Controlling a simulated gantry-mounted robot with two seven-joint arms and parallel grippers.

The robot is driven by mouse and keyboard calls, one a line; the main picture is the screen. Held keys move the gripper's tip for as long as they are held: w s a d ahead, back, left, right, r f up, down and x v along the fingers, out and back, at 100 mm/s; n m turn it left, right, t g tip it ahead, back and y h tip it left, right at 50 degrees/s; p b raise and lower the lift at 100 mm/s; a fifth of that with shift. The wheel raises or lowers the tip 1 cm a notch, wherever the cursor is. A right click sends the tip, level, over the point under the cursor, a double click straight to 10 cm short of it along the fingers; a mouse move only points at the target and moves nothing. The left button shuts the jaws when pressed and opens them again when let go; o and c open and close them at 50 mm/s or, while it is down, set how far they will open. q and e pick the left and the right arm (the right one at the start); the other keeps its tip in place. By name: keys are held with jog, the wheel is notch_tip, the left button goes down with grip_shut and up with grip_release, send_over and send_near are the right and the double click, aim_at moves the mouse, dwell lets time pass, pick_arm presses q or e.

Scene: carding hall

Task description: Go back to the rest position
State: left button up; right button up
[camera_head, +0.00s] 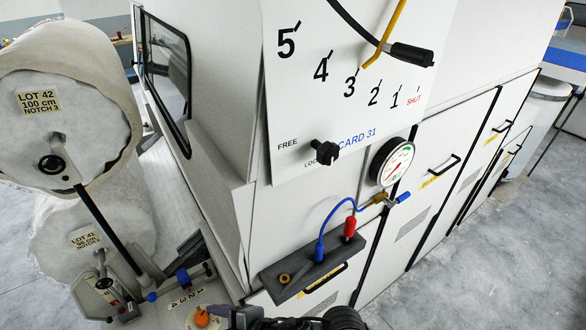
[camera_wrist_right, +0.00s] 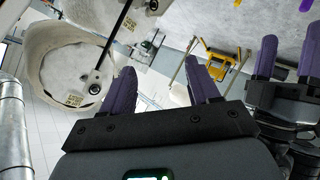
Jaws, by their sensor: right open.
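In the right wrist view my right gripper (camera_wrist_right: 160,68) has its two purple fingers spread apart, with nothing between them. My left gripper (camera_wrist_right: 290,38) shows at the right edge of that view, close beside the right one. Its purple fingers also stand apart, with no object seen between them.
A white card machine panel (camera_head: 300,100) fills the middle, with a lever (camera_head: 410,54), a black knob (camera_head: 325,152) and a gauge (camera_head: 392,161). A grey shelf (camera_head: 300,275) holds hose plugs below. Fibre rolls (camera_head: 60,120) stand at left. Floor at right (camera_head: 480,270) is clear.

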jog(key=d+f+m+t+h, duration=0.2)
jog(key=d+f+m+h, duration=0.1)
jog(key=d+m, duration=0.55)
jog(key=d+f+m+t+h, duration=0.2)
jog(key=d+m+h, duration=0.3)
jog(key=d, duration=0.7)
jog(key=s+d+f+m+g+h+p, duration=0.1)
jog(key=s+d+f+m+g+h, duration=0.2)
jog(key=s+d+f+m, duration=0.4)
jog(key=s+d+g, duration=0.1)
jog(key=s+d, duration=0.6)
jog(key=d, duration=0.2)
jog(key=shift+s+d+f+g, duration=0.2)
jog(key=shift+s+f+g, duration=0.05)
jog(key=shift+s+g, duration=0.15)
